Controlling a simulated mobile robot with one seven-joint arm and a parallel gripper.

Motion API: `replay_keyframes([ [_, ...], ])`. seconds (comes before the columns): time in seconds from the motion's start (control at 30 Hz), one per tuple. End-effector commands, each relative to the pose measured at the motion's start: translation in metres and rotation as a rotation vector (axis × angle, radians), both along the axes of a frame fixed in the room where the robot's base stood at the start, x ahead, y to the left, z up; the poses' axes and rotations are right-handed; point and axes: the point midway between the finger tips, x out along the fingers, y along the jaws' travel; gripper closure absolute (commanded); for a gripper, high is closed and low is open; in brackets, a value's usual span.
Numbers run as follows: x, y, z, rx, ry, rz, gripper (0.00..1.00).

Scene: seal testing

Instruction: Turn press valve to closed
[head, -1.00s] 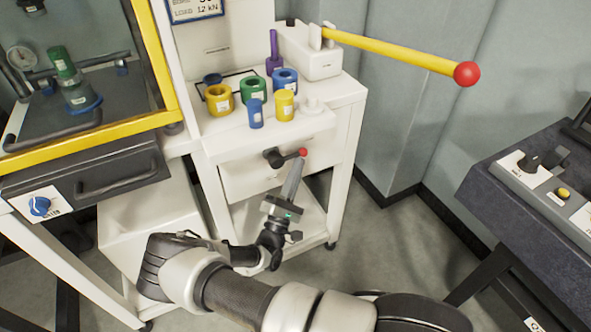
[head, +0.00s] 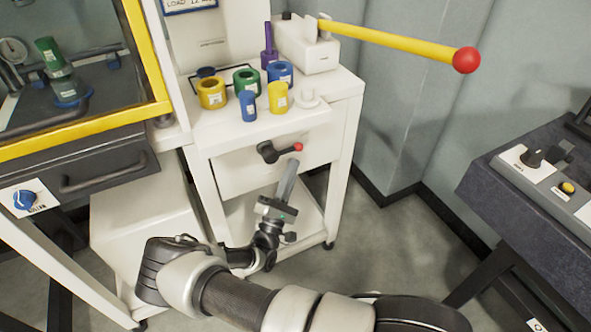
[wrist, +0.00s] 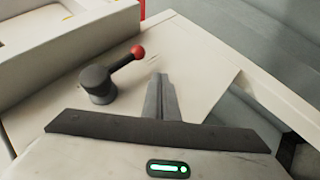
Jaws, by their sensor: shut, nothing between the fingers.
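The valve is a dark knob with a short lever ending in a red ball. In the head view the valve (head: 270,153) sits on the white front panel of the cart, its lever pointing right. In the wrist view the valve (wrist: 100,82) is left of the fingers, its lever pointing up and right to the red ball. My gripper (head: 292,163) is just below the red ball in the head view. In the wrist view my gripper (wrist: 158,80) shows its fingers together, empty, to the right of and below the ball. A small gap shows between them there.
The cart top (head: 225,128) holds several coloured rings and cylinders. A long yellow lever (head: 400,42) with a red ball end reaches right above the cart. A dark console (head: 540,170) stands at right. A yellow-framed cabinet (head: 75,125) is at left. Floor between cart and console is clear.

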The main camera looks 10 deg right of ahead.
Motion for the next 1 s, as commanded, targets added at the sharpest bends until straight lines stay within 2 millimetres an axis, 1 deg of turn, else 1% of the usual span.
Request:
replay_keyframes([
  [0.03, -0.001, 0.003, -0.019, 0.000, 0.002, 0.001, 1.00],
  [0.07, -0.007, 0.001, -0.020, -0.002, 0.006, 0.002, 1.00],
  [0.2, -0.025, -0.005, -0.047, -0.003, 0.006, 0.002, 1.00],
  [0.4, -0.044, -0.011, -0.078, 0.000, 0.004, 0.002, 1.00],
  [0.6, -0.052, -0.013, -0.090, 0.001, 0.003, 0.002, 1.00],
  [1.0, -0.053, -0.013, -0.091, 0.001, 0.003, 0.002, 1.00],
])
